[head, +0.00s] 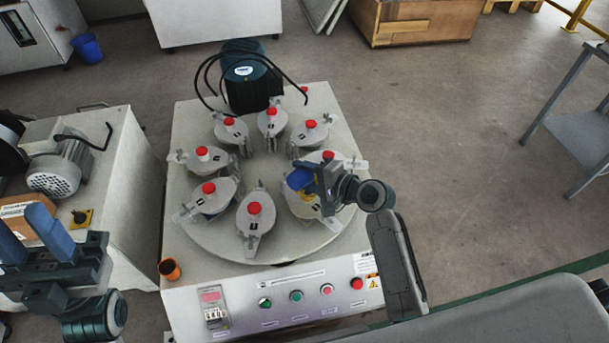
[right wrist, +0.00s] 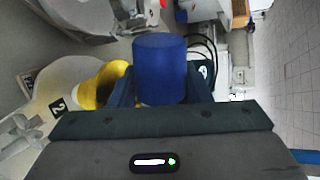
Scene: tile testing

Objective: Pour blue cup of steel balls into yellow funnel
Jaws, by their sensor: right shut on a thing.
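The blue cup (head: 299,179) is held by my right gripper (head: 318,184) over the front right of the round machine table. In the right wrist view the blue cup (right wrist: 160,69) sits between the two fingers, which are shut on it. The yellow funnel (right wrist: 101,85) is beside the cup, to its left in that view. In the head view only a little of the funnel (head: 308,197) shows, below the cup. No steel balls can be seen. My left gripper (head: 22,230) is open and empty at the left edge, away from the cup.
Several grey lidded pots with red knobs, such as one (head: 254,212), ring the turntable (head: 284,243). A dark motor (head: 250,85) stands behind. An orange cup (head: 169,270) is at the machine's front left corner. A front panel (head: 285,300) has buttons.

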